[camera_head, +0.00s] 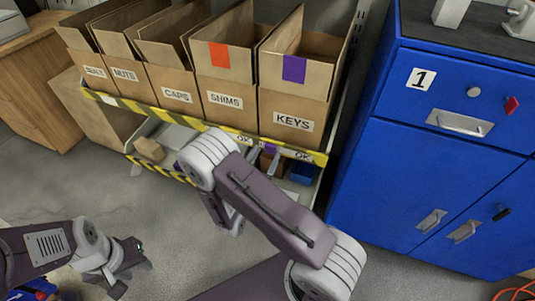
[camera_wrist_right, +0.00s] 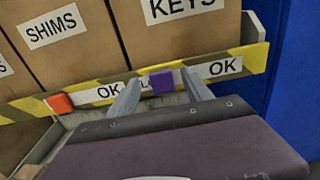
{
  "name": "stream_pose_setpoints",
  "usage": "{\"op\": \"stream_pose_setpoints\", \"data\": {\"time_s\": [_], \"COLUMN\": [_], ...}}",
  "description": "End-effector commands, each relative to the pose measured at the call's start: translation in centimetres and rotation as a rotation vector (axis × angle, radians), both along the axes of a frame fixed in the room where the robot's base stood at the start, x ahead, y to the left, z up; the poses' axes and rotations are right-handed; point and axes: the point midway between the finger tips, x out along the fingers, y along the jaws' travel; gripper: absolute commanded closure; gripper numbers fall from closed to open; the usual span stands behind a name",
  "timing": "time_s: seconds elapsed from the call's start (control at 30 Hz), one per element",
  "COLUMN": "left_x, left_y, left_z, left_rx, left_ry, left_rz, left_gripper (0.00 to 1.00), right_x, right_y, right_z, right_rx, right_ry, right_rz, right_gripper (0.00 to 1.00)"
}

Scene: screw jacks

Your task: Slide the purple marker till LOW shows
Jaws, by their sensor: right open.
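The purple marker (camera_wrist_right: 162,82) sits on the yellow-and-black striped rail (camera_wrist_right: 250,58) below the KEYS box (camera_wrist_right: 180,35). It partly covers a label of which only an "L" shows at its left; an "OK" label lies on each side. My right gripper (camera_wrist_right: 160,90) is open, with one finger on each side of the marker; I cannot tell whether either touches it. In the head view the purple marker (camera_head: 269,148) shows small between the right gripper's fingers (camera_head: 264,160), beyond my arm. My left gripper (camera_head: 128,277) hangs low at the left, away from the rail; its jaw opening is unclear.
An orange marker (camera_wrist_right: 60,103) sits further left on the rail, under the SHIMS box (camera_head: 222,88). Open cardboard boxes line the shelf. A blue cabinet (camera_head: 400,150) stands close on the right. Below the rail are a small carton (camera_head: 149,149) and a blue bin (camera_head: 302,172).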

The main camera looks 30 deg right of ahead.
Motion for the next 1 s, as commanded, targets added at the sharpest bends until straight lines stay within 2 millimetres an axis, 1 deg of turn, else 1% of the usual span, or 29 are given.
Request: {"op": "stream_pose_setpoints", "data": {"time_s": [0.03,0.17,0.43,0.47,0.5,0.57,0.6,0.63,0.67,1.0], "left_x": [0.0,0.0,0.0,0.0,0.0,0.0,0.0,0.0,0.0,0.0], "left_y": [0.0,0.0,0.0,0.0,0.0,0.0,0.0,0.0,0.0,0.0], "left_z": [-0.4,-0.6,-0.6,-0.6,-0.6,-0.6,-0.6,-0.6,-0.6,-0.6], "left_rx": [0.000,0.000,0.000,0.000,0.000,0.000,0.000,0.000,0.000,0.000], "left_ry": [0.000,0.000,0.000,0.000,0.000,0.000,0.000,0.000,0.000,0.000], "left_rz": [0.000,0.000,0.000,0.000,0.000,0.000,0.000,0.000,0.000,0.000], "left_gripper": [0.64,0.64,0.64,0.64,0.64,0.64,0.64,0.64,0.64,0.64], "right_x": [0.4,1.3,1.5,1.5,1.5,1.5,1.5,1.5,1.5,1.5], "right_y": [-0.7,-1.6,-1.7,-1.7,-1.7,-1.7,-1.7,-1.7,-1.7,-1.7], "right_z": [-0.2,-0.1,0.0,0.0,0.0,0.0,0.0,0.0,0.0,0.0], "right_rx": [0.001,0.001,0.000,0.000,0.000,0.001,0.001,0.001,0.001,0.001], "right_ry": [-0.002,-0.001,0.000,0.000,0.000,0.001,0.001,0.001,0.001,0.001], "right_rz": [-0.005,-0.002,0.001,0.001,0.001,0.001,0.001,0.001,0.000,0.000], "right_gripper": [0.42,0.42,0.42,0.47,0.58,0.75,0.86,0.95,1.00,1.00]}}
